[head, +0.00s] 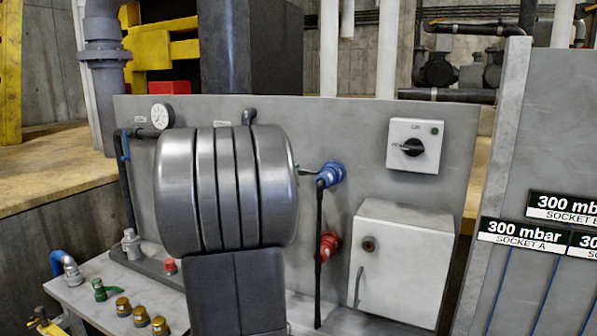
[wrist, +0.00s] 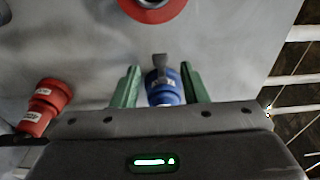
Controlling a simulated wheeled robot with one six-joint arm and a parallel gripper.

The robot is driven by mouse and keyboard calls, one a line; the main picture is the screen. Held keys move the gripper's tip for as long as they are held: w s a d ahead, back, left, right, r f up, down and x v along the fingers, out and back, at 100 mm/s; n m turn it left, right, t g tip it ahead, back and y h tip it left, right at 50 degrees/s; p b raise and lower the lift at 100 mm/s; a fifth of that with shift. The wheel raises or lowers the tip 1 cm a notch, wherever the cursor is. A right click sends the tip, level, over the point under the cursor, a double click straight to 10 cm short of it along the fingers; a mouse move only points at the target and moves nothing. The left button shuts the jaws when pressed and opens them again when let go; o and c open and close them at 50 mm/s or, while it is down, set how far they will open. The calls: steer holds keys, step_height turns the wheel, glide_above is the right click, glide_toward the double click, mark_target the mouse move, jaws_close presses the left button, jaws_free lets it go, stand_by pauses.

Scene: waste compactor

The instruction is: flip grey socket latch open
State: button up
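In the wrist view my gripper (wrist: 160,67) is open, with its two green fingers apart. A blue socket or plug (wrist: 163,92) shows between the fingers, with a gap on each side. A dark grey tab (wrist: 159,62), seemingly the latch, sticks out from its far end between the fingertips. I cannot tell whether the fingers touch it or how far the latch is turned. In the head view the blue fitting (head: 331,174) is on the grey panel, just right of my arm. A thin grey piece juts left from it. My gripper is mostly hidden behind my arm there.
A red connector (head: 330,245) sits below the blue one, with a black cable hanging beside them. A rotary switch box (head: 428,158) and a pale cabinet (head: 405,265) are to the right. A gauge (head: 162,116) and several valves are left. A red round part (wrist: 152,8) shows in the wrist view.

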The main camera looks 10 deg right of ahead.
mark_target(301, 173)
steer(key=shift+x, duration=1.9)
jaws_close()
steer(key=m+g+h+p, duration=0.1)
steer(key=w+m+g+h+p, duration=0.1)
steer(key=shift+w+r+g+h+p, duration=0.1)
steer(key=shift+g+h+p, duration=0.2)
steer(key=shift+g+p, duration=0.1)
steer(key=shift+w+d+m+g+h, duration=0.1)
steer(key=shift+m+g+h, duration=0.2)
steer(key=shift+m+g, duration=0.25)
